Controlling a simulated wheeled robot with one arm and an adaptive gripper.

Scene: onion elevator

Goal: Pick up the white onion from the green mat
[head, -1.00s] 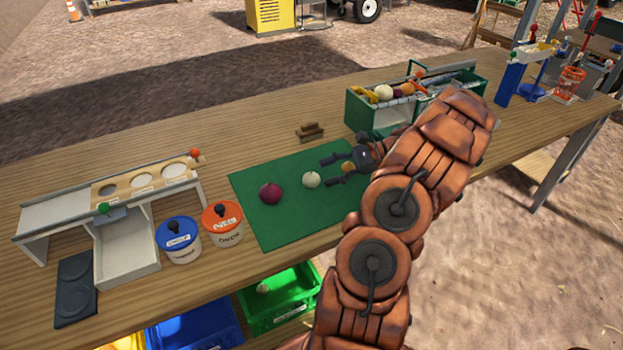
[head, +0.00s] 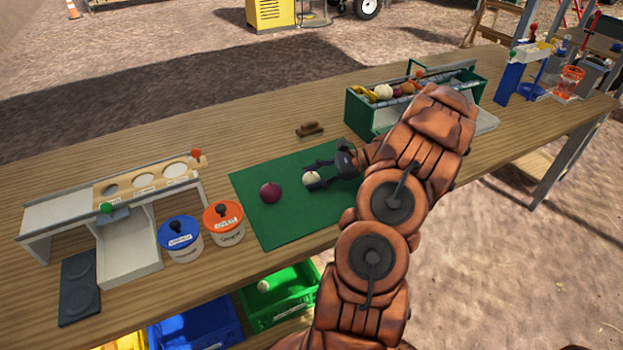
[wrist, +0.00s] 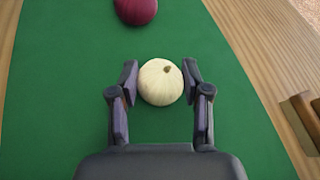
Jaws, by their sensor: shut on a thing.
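The white onion (head: 311,178) sits on the green mat (head: 272,228) on the wooden table. In the wrist view the white onion (wrist: 160,83) lies between the two fingers of my gripper (wrist: 159,84), one on each side, with its stem end toward the upper right. My gripper (head: 313,174) is shut on it in the head view, reaching in from the right. The onion appears to rest on the mat still. A red onion (head: 270,192) lies on the mat to the left, apart from my gripper; it also shows at the top of the wrist view (wrist: 136,8).
A green box of vegetables (head: 368,118) stands behind my arm. Small brown blocks (head: 309,130) lie behind the mat. Blue-lidded (head: 181,248) and orange-lidded (head: 225,231) tubs and a grey sorting stand (head: 60,215) are at the left. Bins, including a green one (head: 290,308), sit below the table edge.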

